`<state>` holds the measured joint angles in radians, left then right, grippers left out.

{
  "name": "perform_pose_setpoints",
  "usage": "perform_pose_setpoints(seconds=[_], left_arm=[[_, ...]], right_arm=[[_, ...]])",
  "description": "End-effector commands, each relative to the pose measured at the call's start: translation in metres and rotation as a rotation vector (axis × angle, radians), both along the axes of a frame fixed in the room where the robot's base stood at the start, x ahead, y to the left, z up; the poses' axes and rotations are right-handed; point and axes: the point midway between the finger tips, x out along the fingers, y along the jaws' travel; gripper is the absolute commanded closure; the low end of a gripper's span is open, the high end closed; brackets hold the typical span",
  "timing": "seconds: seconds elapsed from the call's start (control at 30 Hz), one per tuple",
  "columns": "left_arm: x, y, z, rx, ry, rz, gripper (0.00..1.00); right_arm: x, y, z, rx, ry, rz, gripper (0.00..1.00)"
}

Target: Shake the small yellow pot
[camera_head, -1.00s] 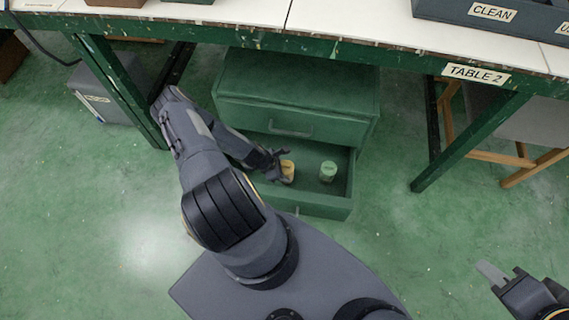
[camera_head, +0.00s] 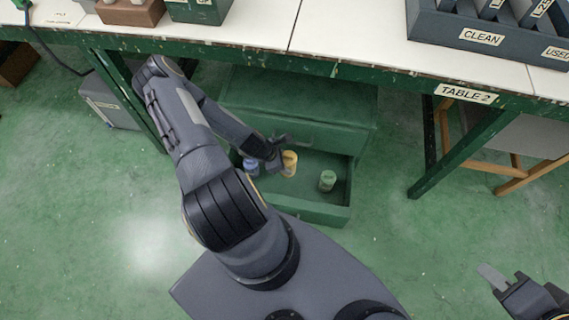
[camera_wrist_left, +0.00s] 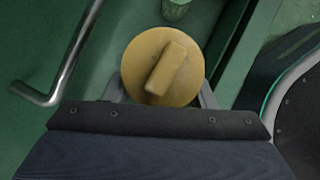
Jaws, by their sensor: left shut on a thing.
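The small yellow pot (camera_head: 289,163) is at my left gripper (camera_head: 281,155), over the open drawer under the table. In the left wrist view the yellow pot (camera_wrist_left: 163,68) shows its round lid with a raised bar on top. My left gripper (camera_wrist_left: 163,97) is shut on the pot, with a finger on each side of it. My right gripper (camera_head: 503,281) is at the lower right, far from the pot; whether its fingers are apart is hard to see.
A green pot (camera_head: 327,180) and a blue pot (camera_head: 251,166) stand in the open drawer (camera_head: 318,213) of the green cabinet (camera_head: 300,100). Table 2's edge (camera_head: 340,70) hangs above, with a leg at right.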

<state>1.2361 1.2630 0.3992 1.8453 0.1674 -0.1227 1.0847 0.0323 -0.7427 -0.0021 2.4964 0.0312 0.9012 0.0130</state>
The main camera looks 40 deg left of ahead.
Motion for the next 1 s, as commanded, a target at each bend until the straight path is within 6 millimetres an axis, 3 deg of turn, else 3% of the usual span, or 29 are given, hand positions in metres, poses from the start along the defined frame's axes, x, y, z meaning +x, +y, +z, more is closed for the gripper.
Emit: perform_pose_setpoints(seconds=[0.03,0.8,1.0], left_arm=[[0.001,0.000,0.009,0.000,-0.001,-0.001,0.61],[0.001,0.000,0.077,0.001,-0.002,-0.001,0.61],[0.001,0.000,0.084,0.000,-0.001,-0.001,0.61]], right_arm=[[0.000,0.000,0.008,0.000,0.000,0.000,0.72],[0.000,0.000,0.060,0.000,0.000,0.000,0.72],[0.000,0.000,0.064,0.000,0.000,0.000,0.72]])
